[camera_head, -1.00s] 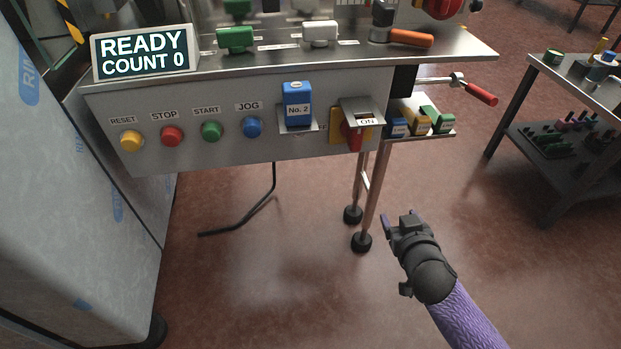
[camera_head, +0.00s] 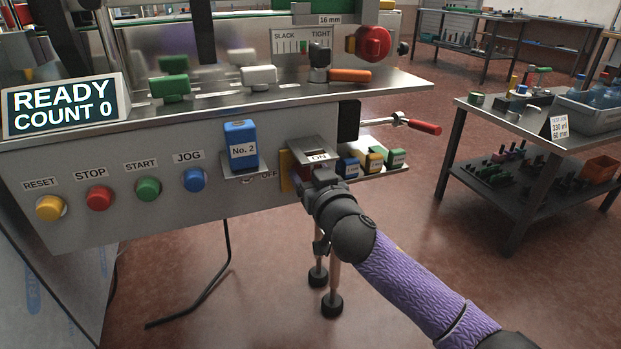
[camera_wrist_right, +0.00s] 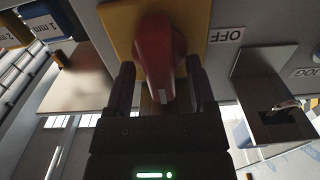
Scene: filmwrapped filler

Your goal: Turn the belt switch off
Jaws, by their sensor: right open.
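The belt switch is a red handle (camera_wrist_right: 154,50) on a yellow plate (camera_wrist_right: 118,18), seen close up in the right wrist view. An OFF label (camera_wrist_right: 224,35) sits beside the plate. My right gripper (camera_head: 309,176) is at the switch. In the wrist view its fingers (camera_wrist_right: 160,68) are open, one on each side of the red handle; I cannot tell whether they touch it. My left gripper is out of view.
Left on the panel are yellow RESET (camera_head: 50,208), red STOP (camera_head: 99,198), green START (camera_head: 148,188) and blue JOG (camera_head: 195,180) buttons. A blue No. 2 block (camera_head: 241,146) sits close left of the switch. Small coloured blocks (camera_head: 372,160) stand on a shelf right of it.

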